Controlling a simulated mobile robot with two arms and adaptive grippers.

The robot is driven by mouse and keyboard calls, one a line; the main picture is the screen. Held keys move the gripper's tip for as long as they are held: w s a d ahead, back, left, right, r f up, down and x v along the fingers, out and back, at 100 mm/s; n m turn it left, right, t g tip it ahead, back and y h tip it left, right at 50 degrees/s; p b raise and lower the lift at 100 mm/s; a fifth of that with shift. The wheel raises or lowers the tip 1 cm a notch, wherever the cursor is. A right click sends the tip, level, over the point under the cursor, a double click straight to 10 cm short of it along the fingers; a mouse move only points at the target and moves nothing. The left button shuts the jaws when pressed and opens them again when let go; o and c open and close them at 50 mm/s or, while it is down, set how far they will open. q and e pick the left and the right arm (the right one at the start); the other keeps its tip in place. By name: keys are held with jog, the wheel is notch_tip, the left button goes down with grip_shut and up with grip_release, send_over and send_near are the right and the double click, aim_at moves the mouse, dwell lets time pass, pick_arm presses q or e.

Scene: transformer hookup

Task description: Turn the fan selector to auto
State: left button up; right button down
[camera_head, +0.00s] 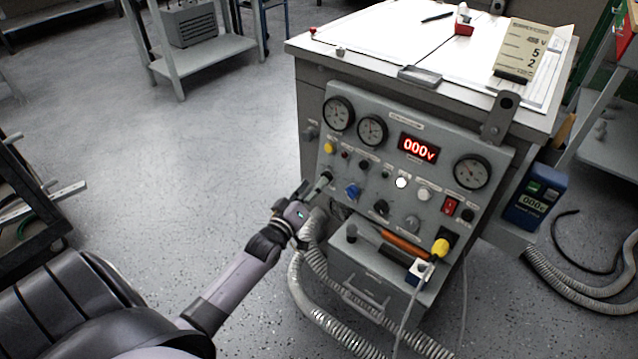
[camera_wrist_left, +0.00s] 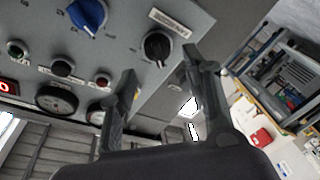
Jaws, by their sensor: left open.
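The grey control panel (camera_head: 405,165) carries gauges, knobs and buttons, and its small labels are too small to read. My left gripper (camera_head: 322,182) is at the panel's lower left edge, left of a blue knob (camera_head: 352,191). In the left wrist view, my left gripper (camera_wrist_left: 162,75) is open and empty, its two fingers apart. A black knob (camera_wrist_left: 157,47) with a white label shows just beyond the fingertips, roughly between them; I cannot tell whether they touch it. It appears to be the fan selector. The blue knob (camera_wrist_left: 88,16) is also visible there. My right gripper is not in view.
A red display (camera_head: 418,149) reads 000V. Ribbed hoses (camera_head: 318,262) hang close beneath my left arm. The floor to the left is mostly clear.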

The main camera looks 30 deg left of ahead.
pick_arm(q)
jog(key=shift+w+a, duration=0.15)
jog(key=shift+w, duration=1.55)
jog(key=shift+c, duration=0.5)
grip_shut()
